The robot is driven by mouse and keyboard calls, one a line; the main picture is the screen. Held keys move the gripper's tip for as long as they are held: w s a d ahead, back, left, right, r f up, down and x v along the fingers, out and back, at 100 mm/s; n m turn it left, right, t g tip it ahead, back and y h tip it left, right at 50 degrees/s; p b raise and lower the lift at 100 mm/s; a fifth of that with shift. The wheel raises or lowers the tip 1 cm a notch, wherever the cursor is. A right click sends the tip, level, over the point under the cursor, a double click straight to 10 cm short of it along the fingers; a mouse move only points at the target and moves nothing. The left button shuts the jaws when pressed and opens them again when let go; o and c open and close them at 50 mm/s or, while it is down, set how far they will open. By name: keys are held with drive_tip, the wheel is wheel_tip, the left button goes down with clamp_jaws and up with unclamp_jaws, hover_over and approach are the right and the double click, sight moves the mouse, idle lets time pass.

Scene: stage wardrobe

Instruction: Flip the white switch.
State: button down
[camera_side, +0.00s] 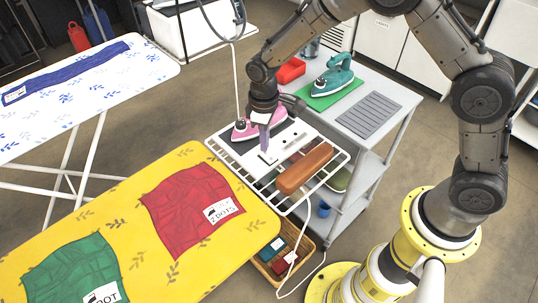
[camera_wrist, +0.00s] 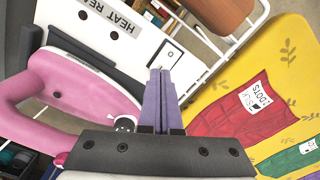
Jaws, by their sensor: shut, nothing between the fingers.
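The white switch (camera_wrist: 171,53) shows in the wrist view as a small black-outlined rectangle on the white iron rest plate (camera_wrist: 143,20), just beyond my fingertips. My gripper (camera_wrist: 160,74) is shut with its purple fingers together and empty, pointing down at the plate. In the side view my gripper (camera_side: 264,149) is over the plate, next to the switch. I cannot tell if the fingertips touch the switch, nor which way it is set. A pink iron (camera_wrist: 75,85) rests on the plate beside my fingers, to their left in the wrist view.
A brown padded roll (camera_side: 305,168) lies on the white wire rack, right of my gripper. The yellow ironing board (camera_side: 150,240) with red and green garments is at front left. A teal iron (camera_side: 333,77) stands on a green mat on the grey cart (camera_side: 400,92) behind.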

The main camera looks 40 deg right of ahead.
drive_tip(key=shift+f, duration=0.95)
idle(0.4)
drive_tip(key=shift+r, duration=3.55)
